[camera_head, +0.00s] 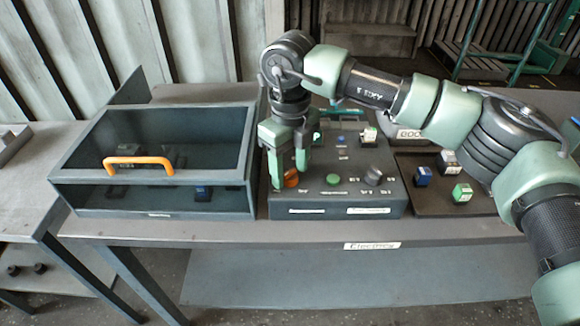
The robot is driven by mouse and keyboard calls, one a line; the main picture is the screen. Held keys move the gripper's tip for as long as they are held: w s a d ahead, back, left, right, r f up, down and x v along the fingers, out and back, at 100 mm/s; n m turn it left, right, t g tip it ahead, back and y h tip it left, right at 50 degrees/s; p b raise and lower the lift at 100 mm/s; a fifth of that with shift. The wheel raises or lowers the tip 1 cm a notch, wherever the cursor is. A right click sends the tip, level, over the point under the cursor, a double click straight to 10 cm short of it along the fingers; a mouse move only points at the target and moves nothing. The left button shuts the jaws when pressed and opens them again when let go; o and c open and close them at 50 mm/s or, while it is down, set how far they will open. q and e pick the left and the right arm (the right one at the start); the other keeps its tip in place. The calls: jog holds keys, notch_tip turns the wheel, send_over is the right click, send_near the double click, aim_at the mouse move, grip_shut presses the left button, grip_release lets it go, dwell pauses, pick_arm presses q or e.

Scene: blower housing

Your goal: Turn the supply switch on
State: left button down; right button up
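The control box (338,208) is dark grey with a sloped top and stands mid-table. On it are an orange knob (291,179) at the left, a green round button (333,180) and a dark grey knob (373,177) at the right. Their small labels are too blurred to read, so I cannot tell which is the supply switch. My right gripper (290,178) points down over the box's left side. Its green fingers are apart, with the orange knob showing between the tips; contact is unclear. My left gripper is out of view.
Left of the box stands a dark case (215,205) with a clear lid and an orange handle (138,163). Right of it, a dark tray (430,205) holds small blue, white and green blocks. My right arm crosses above the box and tray. The table's front strip is clear.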

aim_at(290, 171)
notch_tip(290, 171, up, 8)
jog(key=shift+f+b, duration=0.1)
jog(key=shift+b, duration=0.5)
